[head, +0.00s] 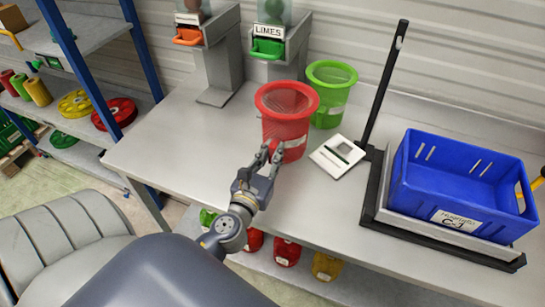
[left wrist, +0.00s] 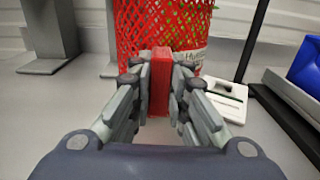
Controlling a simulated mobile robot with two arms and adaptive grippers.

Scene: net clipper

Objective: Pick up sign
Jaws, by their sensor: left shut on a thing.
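My left gripper (head: 269,155) is in front of the red mesh basket (head: 288,132), above the white table. In the left wrist view its fingers (left wrist: 161,90) are shut on a narrow, upright red block (left wrist: 161,78). This block may be the sign seen edge-on; no writing on it shows. The red basket (left wrist: 140,25) stands right behind it, with a white label partly visible. I cannot tell whether the block touches the basket or the table. In the head view the block does not stand out from the basket. My right gripper is not in view.
A green basket (head: 331,92) stands behind the red one. A white panel with a dark display (head: 338,157) lies to the right, beside a black stand (head: 384,85) and a blue crate (head: 462,178). Dispensers (head: 269,45) stand at the back. The table's left part is clear.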

